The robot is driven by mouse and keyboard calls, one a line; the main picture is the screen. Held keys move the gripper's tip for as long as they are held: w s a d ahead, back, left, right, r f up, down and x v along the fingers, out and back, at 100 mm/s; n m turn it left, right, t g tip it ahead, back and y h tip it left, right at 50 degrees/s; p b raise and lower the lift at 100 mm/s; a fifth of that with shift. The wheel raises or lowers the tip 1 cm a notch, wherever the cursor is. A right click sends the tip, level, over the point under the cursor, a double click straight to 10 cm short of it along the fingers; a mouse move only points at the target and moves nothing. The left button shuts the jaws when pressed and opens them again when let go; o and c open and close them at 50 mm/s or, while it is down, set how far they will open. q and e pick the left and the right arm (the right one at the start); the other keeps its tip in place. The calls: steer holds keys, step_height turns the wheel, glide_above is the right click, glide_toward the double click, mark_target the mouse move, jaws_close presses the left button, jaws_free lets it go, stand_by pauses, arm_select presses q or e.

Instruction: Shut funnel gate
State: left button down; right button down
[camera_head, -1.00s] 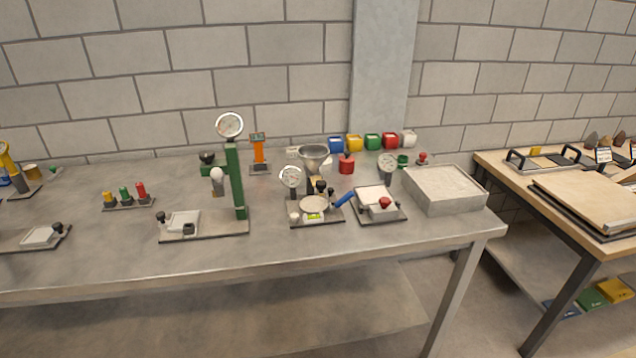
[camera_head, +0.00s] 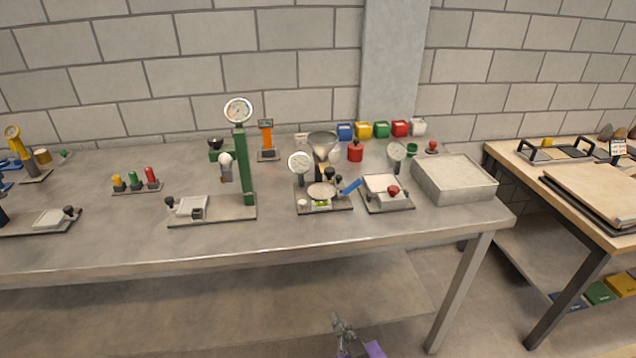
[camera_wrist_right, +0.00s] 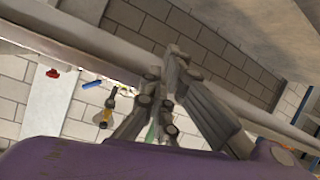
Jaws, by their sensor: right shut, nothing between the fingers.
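The metal funnel (camera_head: 323,143) stands on a dark base plate on the grey bench, right of the green press. A blue handle (camera_head: 351,186) juts out at its lower right; I cannot tell at this size whether the gate is open or shut. The blue handle also seems to show in the right wrist view (camera_wrist_right: 92,84). My right gripper (camera_head: 340,322) is low in front of the bench, below its front edge, well apart from the funnel. It is shut and empty. In the right wrist view its fingers (camera_wrist_right: 172,62) fill the middle. My left gripper is not in view.
A round dial (camera_head: 300,162) stands close left of the funnel. A plate device with a red knob (camera_head: 394,190) and a grey sandbed box (camera_head: 453,178) stand to the right. The green press (camera_head: 246,170) stands left. The bench's front edge (camera_head: 300,249) lies between gripper and funnel.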

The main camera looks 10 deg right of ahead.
mark_target(327, 168)
steer(key=w+a+r+n+t, duration=0.25)
steer(key=w+r+n, duration=0.4)
steer(key=r, duration=0.45)
steer(key=w+a+r+n+t, duration=0.25)
steer(key=w+r+n, duration=0.25)
steer(key=w+r, duration=0.45)
steer(key=w+d+r+n+h+p, duration=0.1)
steer(key=w+d+n, duration=0.1)
steer(key=w, duration=0.8)
steer(key=shift+w+d+r+n, duration=0.2)
steer(key=shift+w+d+n, duration=0.15)
steer(key=shift+d, duration=0.15)
